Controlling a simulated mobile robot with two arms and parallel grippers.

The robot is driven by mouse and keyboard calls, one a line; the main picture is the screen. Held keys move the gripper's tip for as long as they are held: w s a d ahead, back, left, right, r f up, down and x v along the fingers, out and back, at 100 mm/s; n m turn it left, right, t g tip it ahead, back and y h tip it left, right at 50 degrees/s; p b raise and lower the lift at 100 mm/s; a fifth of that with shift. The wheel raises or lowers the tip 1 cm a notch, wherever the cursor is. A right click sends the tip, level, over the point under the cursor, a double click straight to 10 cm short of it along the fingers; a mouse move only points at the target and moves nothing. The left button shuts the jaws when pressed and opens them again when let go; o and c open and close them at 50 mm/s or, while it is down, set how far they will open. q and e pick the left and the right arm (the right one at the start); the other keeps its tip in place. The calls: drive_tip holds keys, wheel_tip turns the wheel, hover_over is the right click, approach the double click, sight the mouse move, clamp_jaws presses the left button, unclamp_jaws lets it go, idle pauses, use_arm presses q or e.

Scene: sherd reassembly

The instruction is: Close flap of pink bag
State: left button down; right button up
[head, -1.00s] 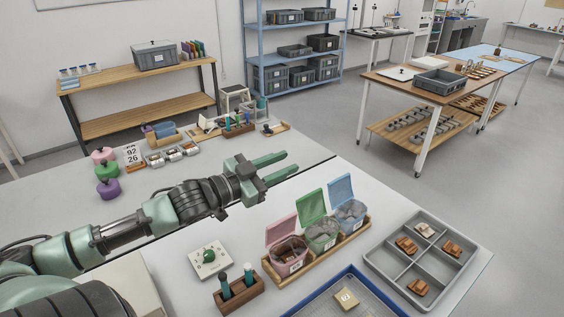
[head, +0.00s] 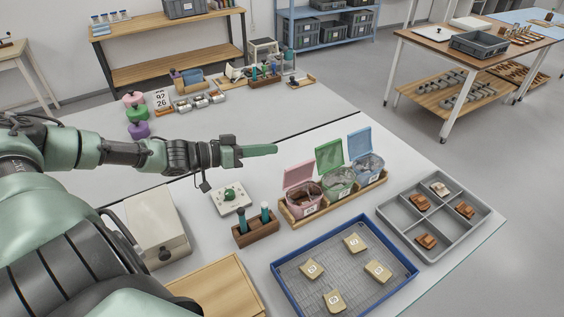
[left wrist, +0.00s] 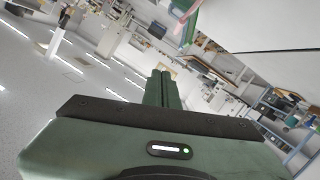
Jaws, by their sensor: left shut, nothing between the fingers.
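The pink bag (head: 306,201) stands in a wooden tray (head: 333,204), at the left end of a row of three. Its pink flap (head: 298,174) stands up, tilted back, so the bag is open and dark contents show inside. My left gripper (head: 274,149) is shut and empty. It points right, just behind and left of the pink flap, apart from it in the picture. In the left wrist view its fingers (left wrist: 158,88) lie together with nothing between them. My right gripper is not in view.
A green bag (head: 339,184) and a blue bag (head: 368,166) stand beside the pink one, flaps up. A white block with a green knob (head: 231,197) and a wooden holder (head: 256,232) stand to the left. A blue-rimmed tray (head: 281,281) and a grey divided tray (head: 452,238) lie nearer.

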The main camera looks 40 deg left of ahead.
use_arm(q)
drive_tip(key=s+a+n, duration=0.1)
drive_tip(key=s+a, duration=0.1)
drive_tip(key=a, duration=0.1)
drive_tip(key=p, duration=0.1)
hover_over(299, 174)
drive_tip(key=s+a, duration=0.2)
wheel_tip(299, 174, down, 6)
drive_tip(key=shift+f+y, duration=0.2)
drive_tip(key=shift+y, duration=0.1)
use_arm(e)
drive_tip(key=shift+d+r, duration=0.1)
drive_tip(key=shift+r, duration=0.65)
use_arm(q)
drive_tip(key=shift+d+p, duration=0.15)
drive_tip(key=shift+p, duration=0.2)
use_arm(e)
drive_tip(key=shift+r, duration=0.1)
use_arm(q)
drive_tip(key=shift+s+d, duration=0.1)
drive_tip(key=shift+d, duration=0.15)
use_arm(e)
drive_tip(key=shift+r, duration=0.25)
use_arm(q)
drive_tip(key=shift+d+m+p, duration=0.1)
drive_tip(key=shift+m+p, duration=0.2)
drive_tip(key=shift+p, duration=0.1)
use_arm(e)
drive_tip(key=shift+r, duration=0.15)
